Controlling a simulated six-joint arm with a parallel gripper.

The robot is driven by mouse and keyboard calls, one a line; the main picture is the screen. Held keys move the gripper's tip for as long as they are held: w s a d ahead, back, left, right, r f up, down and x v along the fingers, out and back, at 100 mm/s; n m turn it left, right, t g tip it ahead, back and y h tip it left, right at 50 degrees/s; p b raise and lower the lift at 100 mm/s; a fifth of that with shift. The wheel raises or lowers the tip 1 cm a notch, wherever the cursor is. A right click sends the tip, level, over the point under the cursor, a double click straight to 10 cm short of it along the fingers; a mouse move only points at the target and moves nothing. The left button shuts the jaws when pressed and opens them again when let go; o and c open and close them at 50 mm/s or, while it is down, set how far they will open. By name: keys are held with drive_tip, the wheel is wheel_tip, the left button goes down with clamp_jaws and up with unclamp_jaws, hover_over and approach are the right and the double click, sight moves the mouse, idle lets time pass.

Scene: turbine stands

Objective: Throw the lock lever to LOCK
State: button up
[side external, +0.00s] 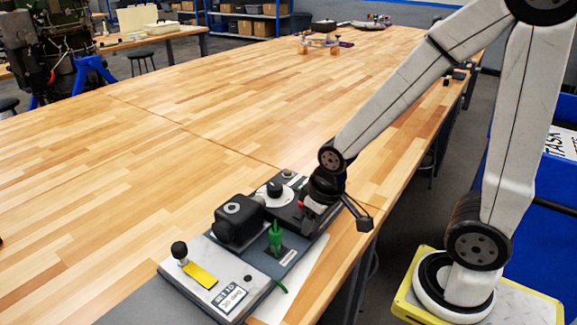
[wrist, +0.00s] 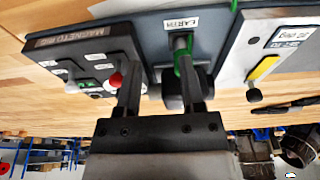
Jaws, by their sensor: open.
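A red ball knob (wrist: 115,80) sits on the dark box labelled MAGNETO RIG (wrist: 85,52), with other small switches and white labels too blurred to read. I cannot tell for certain which control is the lock lever. My gripper (wrist: 160,78) is open, with its fingers down over the rig. The red knob is just outside the left finger in the wrist view; I cannot tell whether they touch. In the side view my gripper (side external: 308,205) is at the right end of the rig, by the dark box, and partly hides it.
A green clip handle (side external: 275,236) stands by the EARTH label (wrist: 181,23). A black-knobbed lever (side external: 180,250) stands beside a yellow strip (side external: 200,275). The wooden table (side external: 200,120) behind is mostly clear.

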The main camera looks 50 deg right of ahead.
drive_tip(key=shift+d, duration=0.1)
clamp_jaws()
drive_tip(key=d+r+m+y, duration=0.1)
drive_tip(key=d+r+m, duration=0.2)
drive_tip(key=d+m, duration=0.2)
drive_tip(key=s+d+r+m+t+y, duration=0.1)
drive_tip(key=d+r+m, duration=0.2)
drive_tip(key=d+m, duration=0.3)
drive_tip(key=shift+s+d+r+y, duration=0.3)
drive_tip(key=shift+d+r, duration=0.05)
drive_tip(key=shift+d, duration=1.1)
